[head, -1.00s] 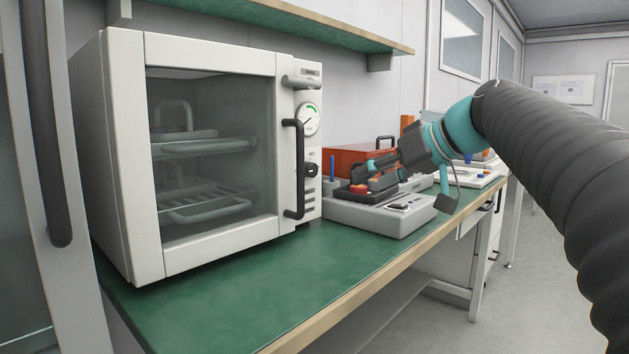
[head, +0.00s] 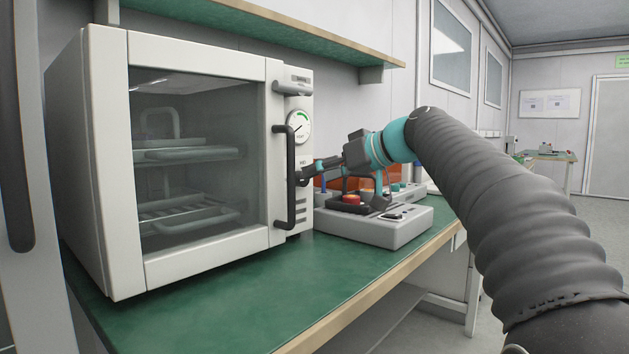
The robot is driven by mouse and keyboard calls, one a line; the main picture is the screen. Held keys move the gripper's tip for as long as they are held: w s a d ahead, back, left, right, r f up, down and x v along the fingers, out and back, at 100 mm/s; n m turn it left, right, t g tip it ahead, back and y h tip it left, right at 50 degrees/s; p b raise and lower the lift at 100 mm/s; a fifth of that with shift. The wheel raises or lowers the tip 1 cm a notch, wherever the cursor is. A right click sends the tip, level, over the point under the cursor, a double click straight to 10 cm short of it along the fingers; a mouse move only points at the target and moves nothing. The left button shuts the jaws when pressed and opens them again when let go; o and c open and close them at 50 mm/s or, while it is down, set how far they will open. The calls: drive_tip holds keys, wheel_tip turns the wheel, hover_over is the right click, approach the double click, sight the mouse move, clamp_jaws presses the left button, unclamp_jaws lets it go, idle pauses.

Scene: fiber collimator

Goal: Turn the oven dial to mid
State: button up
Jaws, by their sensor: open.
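The white oven (head: 190,52) stands on the green bench at the left, its glass door shut. Its narrow control panel on the right carries a round gauge (head: 298,126) with a green band and a needle. The black oven dial sits below the gauge; the gripper and door handle now largely hide it, so its setting cannot be read. My gripper (head: 307,174) is open, its fingers pointing left at the panel at the dial's height. Whether they touch the dial or straddle it, I cannot tell.
The black vertical door handle (head: 290,180) stands out just left of my fingertips. A grey device (head: 375,232) with buttons and colored parts sits below my gripper, with an orange-brown case behind it. A shelf (head: 290,32) hangs above. The front strip of the green bench (head: 220,290) is clear.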

sight(301, 179)
drive_tip(key=shift+x, duration=2)
clamp_jaws()
drive_tip(key=shift+d+r, duration=0.1)
drive_tip(key=shift+d, duration=0.05)
